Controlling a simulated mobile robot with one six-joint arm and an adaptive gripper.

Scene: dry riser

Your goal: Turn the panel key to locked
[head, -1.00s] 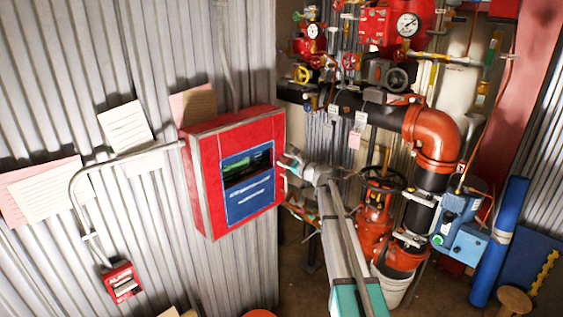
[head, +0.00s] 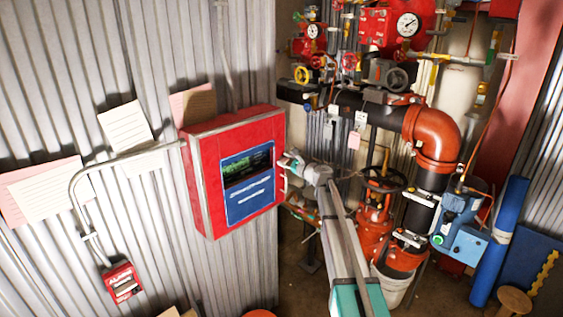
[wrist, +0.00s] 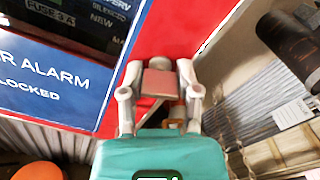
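The red alarm panel (head: 203,190) hangs on the corrugated wall, with a blue face and a dark lit display (head: 247,165). My gripper (head: 290,163) is at the panel's right side. In the wrist view my gripper (wrist: 159,72) has its two fingers on either side of a small grey-pink block (wrist: 158,84), which looks like the panel key's handle. The block fills the gap and the fingers appear closed on it. The key's shaft and lock are hidden. The blue face (wrist: 45,80) reads "R ALARM" and "LOCKED", cut off at the left edge.
Right of my arm stand the red and black riser pipe (head: 432,135), a handwheel valve (head: 383,180) and a blue box (head: 460,222). A grey conduit (head: 75,190) runs from the panel to a red call point (head: 122,282). Paper notes hang on the wall.

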